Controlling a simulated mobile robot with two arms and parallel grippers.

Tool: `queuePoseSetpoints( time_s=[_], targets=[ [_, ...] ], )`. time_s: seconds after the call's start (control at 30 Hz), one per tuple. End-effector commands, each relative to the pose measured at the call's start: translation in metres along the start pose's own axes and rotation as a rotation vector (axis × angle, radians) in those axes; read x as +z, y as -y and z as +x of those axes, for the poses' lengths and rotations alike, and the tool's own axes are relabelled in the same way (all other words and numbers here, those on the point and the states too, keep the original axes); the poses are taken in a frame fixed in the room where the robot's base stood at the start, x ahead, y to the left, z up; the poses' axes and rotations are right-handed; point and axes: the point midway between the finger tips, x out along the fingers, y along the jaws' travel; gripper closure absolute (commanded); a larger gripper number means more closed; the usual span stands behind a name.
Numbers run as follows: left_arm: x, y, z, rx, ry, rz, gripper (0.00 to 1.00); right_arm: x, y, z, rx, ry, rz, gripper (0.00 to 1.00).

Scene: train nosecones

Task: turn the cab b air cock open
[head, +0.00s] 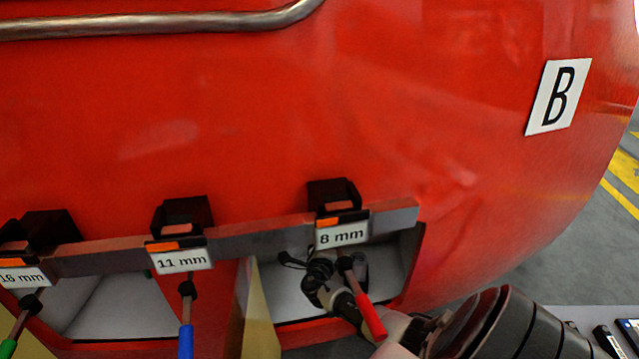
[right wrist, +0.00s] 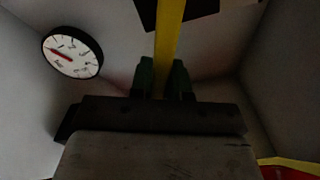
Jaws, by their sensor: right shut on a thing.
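The cab B nose is red and carries a white plate with a black B (head: 558,97). In the right wrist view a yellow lever (right wrist: 169,35), which looks like the air cock handle, runs up from between the green-tipped fingers of my right gripper (right wrist: 163,78). The gripper is shut on it. The lever's pivot and the cock body cannot be made out. In the head view my right arm comes in from the lower right and reaches into the recess below the 8 mm label (head: 342,233); the lever is hidden there. My left gripper is not in view.
A round gauge (right wrist: 72,50) with a red needle is on the recess wall, left of the lever. A rail (head: 250,240) crosses above the recesses. A red-handled tool (head: 371,318) hangs close to my right arm. A blue-handled tool (head: 186,339) hangs further left.

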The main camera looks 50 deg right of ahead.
Motion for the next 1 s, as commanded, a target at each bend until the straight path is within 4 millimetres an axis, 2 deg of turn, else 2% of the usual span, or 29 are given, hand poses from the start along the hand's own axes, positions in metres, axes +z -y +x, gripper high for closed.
queuePoseSetpoints(
  time_s=[0.03,0.1,0.4,0.7,1.0],
  targets=[
    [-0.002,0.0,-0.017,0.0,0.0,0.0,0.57,0.003,0.011,0.0,0.002,-0.001,-0.046,1.0],
    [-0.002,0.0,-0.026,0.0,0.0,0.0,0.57,0.003,0.014,0.0,0.001,-0.001,-0.105,1.0],
    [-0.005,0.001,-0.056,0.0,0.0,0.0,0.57,0.004,0.024,0.0,0.002,-0.001,-0.303,1.0],
    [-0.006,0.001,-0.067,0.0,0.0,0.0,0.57,0.006,0.028,0.0,0.001,-0.001,-0.395,1.0],
    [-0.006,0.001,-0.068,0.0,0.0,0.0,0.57,0.006,0.027,0.0,0.001,-0.001,-0.413,1.0]
  ],
)
